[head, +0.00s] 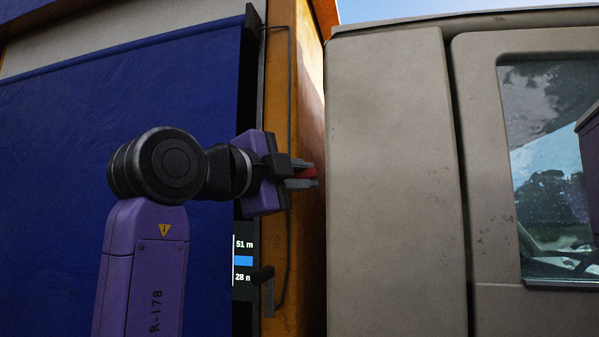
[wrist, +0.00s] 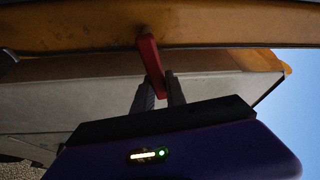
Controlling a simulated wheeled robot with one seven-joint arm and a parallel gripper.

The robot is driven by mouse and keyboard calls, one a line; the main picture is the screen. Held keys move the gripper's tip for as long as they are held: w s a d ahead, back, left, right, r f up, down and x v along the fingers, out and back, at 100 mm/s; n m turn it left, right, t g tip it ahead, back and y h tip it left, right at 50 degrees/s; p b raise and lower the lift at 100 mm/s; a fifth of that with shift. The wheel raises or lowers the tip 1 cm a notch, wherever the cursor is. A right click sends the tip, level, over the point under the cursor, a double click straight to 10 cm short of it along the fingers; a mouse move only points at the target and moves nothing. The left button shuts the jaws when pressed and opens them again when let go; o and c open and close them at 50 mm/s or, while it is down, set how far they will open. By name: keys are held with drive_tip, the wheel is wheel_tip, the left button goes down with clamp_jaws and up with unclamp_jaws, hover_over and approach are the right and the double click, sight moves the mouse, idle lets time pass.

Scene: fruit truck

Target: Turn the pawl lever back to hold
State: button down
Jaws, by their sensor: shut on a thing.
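The pawl lever is a red bar (wrist: 150,58) attached at the orange frame in the wrist view. It slants from the frame down to between my fingers. In the head view only a small red piece of it (head: 308,173) shows between the fingertips. My gripper (head: 310,175) is shut on the red lever, with one dark finger on each side; it also shows in the wrist view (wrist: 161,88). The lever's pivot is not clearly visible, and I cannot tell which setting the lever is in.
The orange frame (head: 305,95) stands between a blue curtain (head: 80,110) on the left and the beige truck cab (head: 395,180) close on the right. The gap around the gripper is narrow.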

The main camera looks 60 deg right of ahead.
drive_tip(key=shift+s+f+m+y, duration=0.1)
drive_tip(key=shift+f+m+y, duration=0.5)
drive_tip(key=shift+m, duration=0.7)
drive_tip(key=shift+f, duration=0.15)
drive_tip(key=c, duration=1.4)
unclamp_jaws()
drive_tip(key=shift+o, duration=0.2)
drive_tip(key=a, duration=0.7)
drive_tip(key=shift+w+a, duration=0.2)
drive_tip(key=shift+a, duration=0.2)
